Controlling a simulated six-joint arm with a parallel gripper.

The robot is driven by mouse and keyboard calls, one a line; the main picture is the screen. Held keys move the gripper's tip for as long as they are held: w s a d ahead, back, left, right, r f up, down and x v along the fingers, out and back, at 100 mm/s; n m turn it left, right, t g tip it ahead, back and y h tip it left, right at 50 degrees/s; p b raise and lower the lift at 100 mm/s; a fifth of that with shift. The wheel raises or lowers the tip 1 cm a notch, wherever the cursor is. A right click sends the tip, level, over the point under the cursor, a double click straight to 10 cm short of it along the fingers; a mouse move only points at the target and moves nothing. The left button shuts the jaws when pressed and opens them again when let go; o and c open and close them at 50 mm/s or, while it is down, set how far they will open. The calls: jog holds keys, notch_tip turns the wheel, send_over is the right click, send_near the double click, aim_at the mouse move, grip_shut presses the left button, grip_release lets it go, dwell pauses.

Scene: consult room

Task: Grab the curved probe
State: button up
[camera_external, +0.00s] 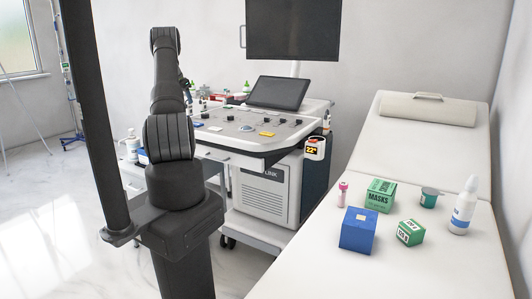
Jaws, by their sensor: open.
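My arm stands in the left foreground and reaches away over the ultrasound cart (262,190). My gripper is hidden behind my own arm links; only a small dark part of the far end shows beside them. I cannot pick out the curved probe in this view. Small items (203,100) stand at the back left of the cart, partly behind my arm and too small to tell apart.
At right, an exam bed (398,262) holds a blue box (359,236), a green masks box (380,193), a smaller green box (410,232) and a white bottle (463,210).

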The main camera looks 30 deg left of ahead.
jog(key=x, duration=0.5)
jog(key=shift+s+d+f, duration=0.1)
jog(key=c, duration=1)
